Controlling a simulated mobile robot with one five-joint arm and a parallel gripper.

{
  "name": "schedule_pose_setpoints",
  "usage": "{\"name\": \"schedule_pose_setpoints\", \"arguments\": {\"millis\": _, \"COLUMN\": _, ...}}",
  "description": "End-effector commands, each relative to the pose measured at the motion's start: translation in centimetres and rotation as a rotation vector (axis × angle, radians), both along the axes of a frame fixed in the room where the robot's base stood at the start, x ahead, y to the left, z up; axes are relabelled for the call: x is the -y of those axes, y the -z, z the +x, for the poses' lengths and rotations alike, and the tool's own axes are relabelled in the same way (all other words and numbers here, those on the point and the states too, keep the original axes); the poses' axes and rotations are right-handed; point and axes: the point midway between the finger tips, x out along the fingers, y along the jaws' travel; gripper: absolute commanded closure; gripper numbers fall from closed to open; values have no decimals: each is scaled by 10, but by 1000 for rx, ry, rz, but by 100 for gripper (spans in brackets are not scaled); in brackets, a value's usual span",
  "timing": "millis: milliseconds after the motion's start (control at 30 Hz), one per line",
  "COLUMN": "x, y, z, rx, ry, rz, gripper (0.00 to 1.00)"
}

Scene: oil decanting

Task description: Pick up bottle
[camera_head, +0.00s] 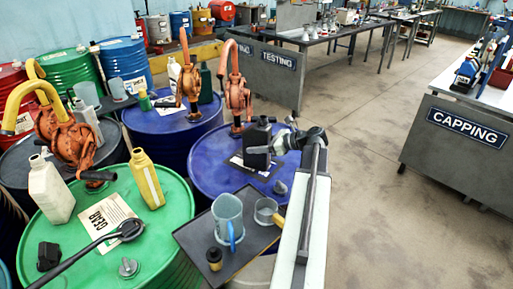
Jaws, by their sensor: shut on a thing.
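A black bottle (257,146) is upright at the near blue drum (215,178), beside the orange hand pump. My arm reaches up from the bottom of the view, and my gripper (280,143) meets the bottle from the right. The jaws are shut on the bottle. The fingertips are small and partly hidden. I cannot tell whether the bottle's base touches the drum top. Other bottles stand apart: a yellow bottle (147,179) and a cream bottle (51,190) on the green drum (170,235), and a dark green bottle (206,84) farther back.
A dark tray (190,238) holds a grey-blue jug (228,217) and a metal cup (266,211) left of my arm. Orange pumps (237,85) rise from the drums. The testing bench (270,75) and capping bench (455,145) stand beyond. The floor at right is clear.

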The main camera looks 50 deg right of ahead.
Motion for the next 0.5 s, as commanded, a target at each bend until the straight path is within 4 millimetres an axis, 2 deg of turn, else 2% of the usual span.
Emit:
{"name": "schedule_pose_setpoints", "arguments": {"millis": 167, "x": 0, "y": -8, "z": 0, "rx": 1, "ry": 0, "rz": 0, "gripper": 100}}
{"name": "schedule_pose_setpoints", "arguments": {"millis": 267, "x": 0, "y": -21, "z": 0, "rx": 1, "ry": 1, "rz": 0, "gripper": 100}}
{"name": "schedule_pose_setpoints", "arguments": {"millis": 500, "x": 0, "y": -69, "z": 0, "rx": 1, "ry": 1, "rz": 0, "gripper": 100}}
